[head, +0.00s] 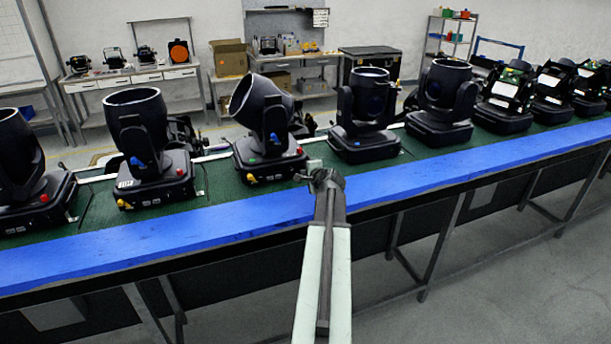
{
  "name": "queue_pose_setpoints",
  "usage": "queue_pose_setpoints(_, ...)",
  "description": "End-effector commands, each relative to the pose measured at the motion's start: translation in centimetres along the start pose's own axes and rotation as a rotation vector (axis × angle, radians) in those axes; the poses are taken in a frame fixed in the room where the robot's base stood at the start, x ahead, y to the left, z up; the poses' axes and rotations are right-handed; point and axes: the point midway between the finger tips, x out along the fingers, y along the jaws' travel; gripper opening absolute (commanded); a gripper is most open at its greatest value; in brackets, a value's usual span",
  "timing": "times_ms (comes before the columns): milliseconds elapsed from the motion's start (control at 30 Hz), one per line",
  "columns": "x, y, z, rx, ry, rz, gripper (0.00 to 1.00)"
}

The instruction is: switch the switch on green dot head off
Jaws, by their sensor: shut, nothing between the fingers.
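A black moving head (262,104) with its barrel tilted to the left stands on the line in the middle of the view. The switch itself is too small to make out. My gripper (314,174) is shut and empty, just right of and in front of this base's right corner. I cannot tell whether it touches the base.
More black heads stand in the row, a wide-barrelled one (137,115) to the left and another (368,100) to the right. A blue rail (430,173) runs along the bench's front edge. Shelves and work tables stand behind. The grey floor at right front is clear.

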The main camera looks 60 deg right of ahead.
Motion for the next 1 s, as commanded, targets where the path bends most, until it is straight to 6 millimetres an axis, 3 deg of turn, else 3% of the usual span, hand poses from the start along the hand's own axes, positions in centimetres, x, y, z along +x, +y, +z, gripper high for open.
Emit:
queue_pose_setpoints(67,0.9,0.7,0.0,-0.001,0.000,-0.001,0.00)
queue_pose_setpoints(433,0.8,0.2,0.3,-0.004,-0.003,0.000,0.00)
queue_pose_setpoints(733,0.2,-1.4,0.5,-0.002,-0.003,-0.005,0.00)
queue_pose_setpoints(1000,0.0,-1.1,0.8,-0.002,-0.008,-0.005,0.00)
